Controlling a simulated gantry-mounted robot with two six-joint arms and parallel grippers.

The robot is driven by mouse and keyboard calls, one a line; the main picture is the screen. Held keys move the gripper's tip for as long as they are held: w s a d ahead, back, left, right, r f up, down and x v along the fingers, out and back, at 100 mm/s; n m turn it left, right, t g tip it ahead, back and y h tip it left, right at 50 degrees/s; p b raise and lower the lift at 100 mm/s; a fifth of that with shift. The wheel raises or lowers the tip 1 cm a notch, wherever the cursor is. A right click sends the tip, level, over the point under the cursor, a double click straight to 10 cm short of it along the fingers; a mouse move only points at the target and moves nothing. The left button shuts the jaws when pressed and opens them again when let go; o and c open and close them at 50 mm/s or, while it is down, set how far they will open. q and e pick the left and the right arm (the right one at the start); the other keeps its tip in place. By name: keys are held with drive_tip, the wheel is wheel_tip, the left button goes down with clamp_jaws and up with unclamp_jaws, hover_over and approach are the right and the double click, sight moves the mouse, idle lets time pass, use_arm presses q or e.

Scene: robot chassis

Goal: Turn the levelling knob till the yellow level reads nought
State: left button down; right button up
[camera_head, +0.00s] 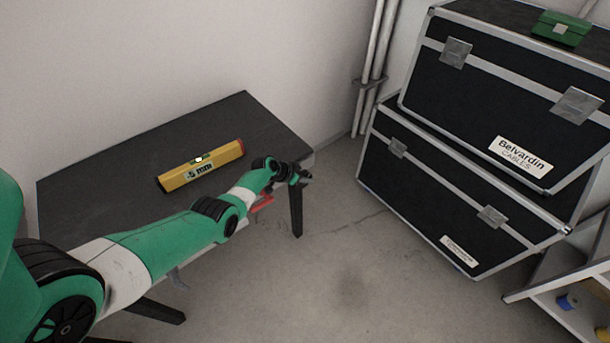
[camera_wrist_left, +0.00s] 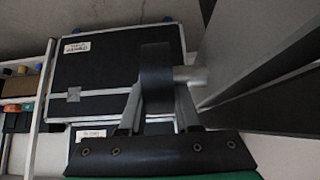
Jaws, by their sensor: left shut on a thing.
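The yellow level (camera_head: 185,172) lies on the dark table top (camera_head: 110,180), with a small pale vial window on its top edge. The reading in it is too small to tell. My left arm reaches along the table's front to its right corner, where my left gripper (camera_head: 298,174) sits beside the table edge. In the left wrist view, my left gripper (camera_wrist_left: 157,100) is shut on a dark round levelling knob (camera_wrist_left: 156,65), with a pale shaft running from it towards the table. The fingers partly hide the knob in the wrist view. My right gripper is out of view.
Two stacked black cases (camera_head: 440,190) with metal edges stand to the right, and a green box (camera_head: 561,29) sits on top. Pale pipes (camera_head: 375,70) run up the wall behind. A shelf (camera_head: 570,290) is at the lower right. The concrete floor between is clear.

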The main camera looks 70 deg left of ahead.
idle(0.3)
use_arm(q)
drive_tip(key=c, duration=0.6)
unclamp_jaws()
drive_tip(key=p+v, duration=1)
drive_tip(key=v, duration=0.1)
drive_tip(key=shift+s+d+r, duration=0.15)
drive_tip(key=shift+s, duration=0.15)
